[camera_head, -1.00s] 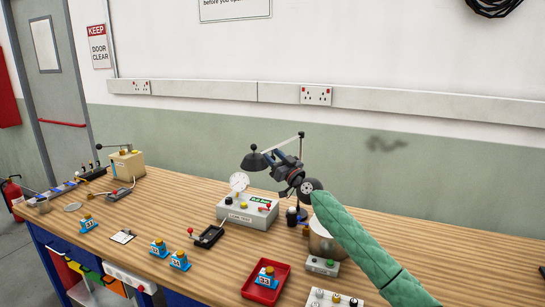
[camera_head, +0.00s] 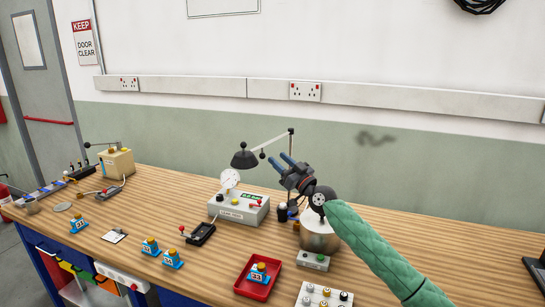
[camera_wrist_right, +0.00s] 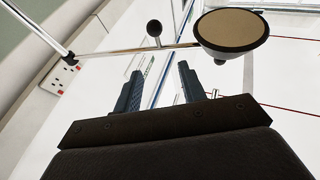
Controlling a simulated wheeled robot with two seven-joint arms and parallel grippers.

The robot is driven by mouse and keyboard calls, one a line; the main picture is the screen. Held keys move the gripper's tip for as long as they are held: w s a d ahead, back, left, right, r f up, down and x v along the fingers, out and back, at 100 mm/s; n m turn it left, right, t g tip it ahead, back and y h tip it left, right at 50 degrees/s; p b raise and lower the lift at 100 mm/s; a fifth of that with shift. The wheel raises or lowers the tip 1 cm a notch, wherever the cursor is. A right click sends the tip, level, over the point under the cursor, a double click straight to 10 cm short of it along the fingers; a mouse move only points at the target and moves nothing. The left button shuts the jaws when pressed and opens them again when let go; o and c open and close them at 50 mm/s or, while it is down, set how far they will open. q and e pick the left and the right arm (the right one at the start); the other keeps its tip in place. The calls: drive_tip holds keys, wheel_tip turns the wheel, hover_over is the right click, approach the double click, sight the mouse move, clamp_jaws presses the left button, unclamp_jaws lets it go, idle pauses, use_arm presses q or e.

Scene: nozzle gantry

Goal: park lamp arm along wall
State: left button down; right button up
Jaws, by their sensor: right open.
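The lamp has a dark shade (camera_head: 244,159), a thin metal arm (camera_head: 274,140) and an upright post (camera_head: 291,144). Its arm reaches leftward from the post top, with a small dark ball knob (camera_head: 262,155) near the shade. My right gripper (camera_head: 280,160) is open and empty, just below and right of the knob. In the right wrist view, the shade (camera_wrist_right: 232,29), arm (camera_wrist_right: 115,53) and knob (camera_wrist_right: 154,28) lie beyond the open fingertips (camera_wrist_right: 160,69), apart from them. The post's lower part is hidden behind my gripper. My left gripper is out of view.
A grey test box with a dial (camera_head: 238,208) stands under the lamp. A rounded metal vessel (camera_head: 318,240) stands beneath my right forearm. A red tray (camera_head: 244,284) is near the front edge. The wall behind is flat, and the right bench is mostly clear.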

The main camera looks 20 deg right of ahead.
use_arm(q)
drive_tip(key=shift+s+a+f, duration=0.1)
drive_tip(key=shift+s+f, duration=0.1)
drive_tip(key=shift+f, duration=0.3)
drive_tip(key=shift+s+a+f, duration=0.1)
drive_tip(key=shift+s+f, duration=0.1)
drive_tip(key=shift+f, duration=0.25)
use_arm(e)
drive_tip(key=shift+s+d, duration=0.25)
drive_tip(key=shift+s, duration=0.35)
drive_tip(key=shift+s+d, duration=0.25)
drive_tip(key=shift+s, duration=0.4)
drive_tip(key=shift+s+d, duration=0.25)
drive_tip(key=shift+s, duration=0.35)
drive_tip(key=shift+c, duration=0.4)
